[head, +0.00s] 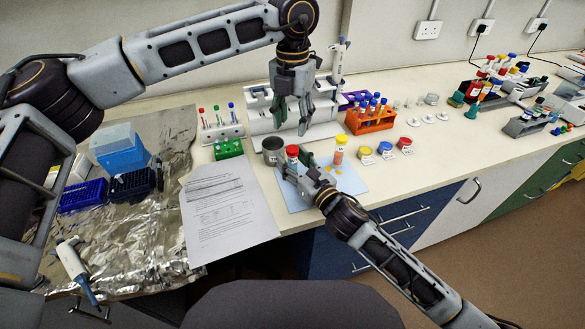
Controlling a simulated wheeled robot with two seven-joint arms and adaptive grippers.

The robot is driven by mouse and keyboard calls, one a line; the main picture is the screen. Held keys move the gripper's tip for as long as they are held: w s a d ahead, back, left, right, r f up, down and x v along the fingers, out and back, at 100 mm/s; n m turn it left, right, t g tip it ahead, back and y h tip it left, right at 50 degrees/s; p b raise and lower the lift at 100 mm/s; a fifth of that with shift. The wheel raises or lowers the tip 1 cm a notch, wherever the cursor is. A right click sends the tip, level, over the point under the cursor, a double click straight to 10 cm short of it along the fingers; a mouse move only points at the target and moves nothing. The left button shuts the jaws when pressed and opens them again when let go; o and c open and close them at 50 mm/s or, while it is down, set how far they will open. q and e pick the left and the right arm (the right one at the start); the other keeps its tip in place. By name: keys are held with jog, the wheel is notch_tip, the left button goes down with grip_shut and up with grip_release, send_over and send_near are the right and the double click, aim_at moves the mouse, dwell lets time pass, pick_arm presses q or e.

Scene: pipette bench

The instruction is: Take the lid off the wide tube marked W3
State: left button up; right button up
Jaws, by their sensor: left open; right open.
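A wide tube with a red lid (292,151) stands at the left of the light blue mat (350,182). The markings are too small to read, so I cannot tell which tube is W3. My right gripper (297,163) is open low over the mat, its fingers close around or beside the red-lidded tube, hiding its lower part. I cannot tell whether they touch it. My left gripper (293,115) is open and empty, pointing down above and behind that tube.
A grey metal cup (272,150) stands just left of the red-lidded tube. An orange rack (370,121) and several small lidded jars (385,150) are to the right. A white rack (258,115) stands behind my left gripper. A paper sheet (226,208) lies left of the mat.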

jog(key=shift+w+a, duration=0.1)
grip_shut()
dwell(0.4)
